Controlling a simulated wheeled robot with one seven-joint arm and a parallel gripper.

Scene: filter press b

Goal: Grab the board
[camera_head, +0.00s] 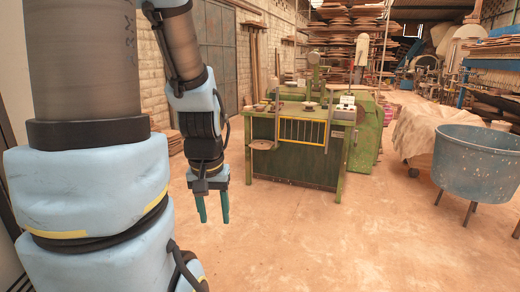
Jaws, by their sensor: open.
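My gripper (213,212) hangs down at the end of my arm, left of the green workbench (292,159). Its two teal fingers are apart, with nothing between them. I cannot tell which thing is the board. Several flat wooden boards (345,32) are stacked on a rack at the back, far from my gripper. Small items lie on top of the workbench, including a pale block (346,102) at its right end. They are too small to make out well.
A blue round tub (474,165) on legs stands at the right. Beside it is a pale covered heap (425,130) with a wheel below. A dark metal door (215,55) is in the brick wall at left. The dusty floor in front of the workbench is clear.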

